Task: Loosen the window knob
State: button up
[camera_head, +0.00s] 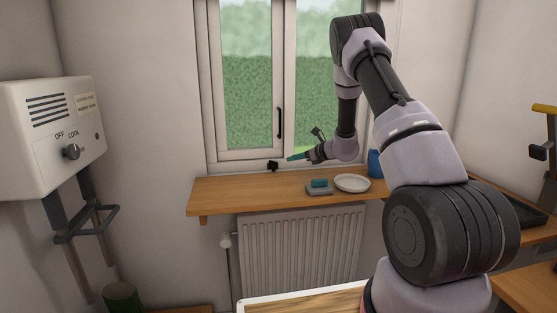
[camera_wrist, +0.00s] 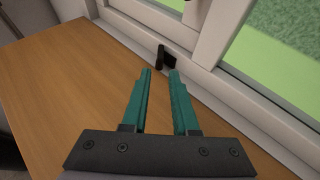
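The window knob (camera_head: 273,166) is a small black piece low on the white window frame, just above the wooden sill shelf. In the wrist view the black knob (camera_wrist: 163,58) shows just beyond my fingertips, with an upright bar in front of a dark plate. My gripper (camera_head: 290,158) is to the right of the knob in the head view. In the wrist view my gripper (camera_wrist: 160,72) has its two teal fingers apart, with nothing between them. The fingertips point at the knob; whether the right one touches it I cannot tell.
The wooden shelf (camera_head: 240,190) carries a grey block with a teal top (camera_head: 319,187), a white plate (camera_head: 352,183) and a blue cup (camera_head: 375,163). A black window handle (camera_head: 279,122) is above. A radiator (camera_head: 300,250) is below. The shelf's left part is clear.

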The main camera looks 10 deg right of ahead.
aim_at(274, 162)
jog(key=x, duration=1)
jog(key=shift+w+a, duration=0.2)
jog(key=shift+w, duration=0.1)
grip_shut()
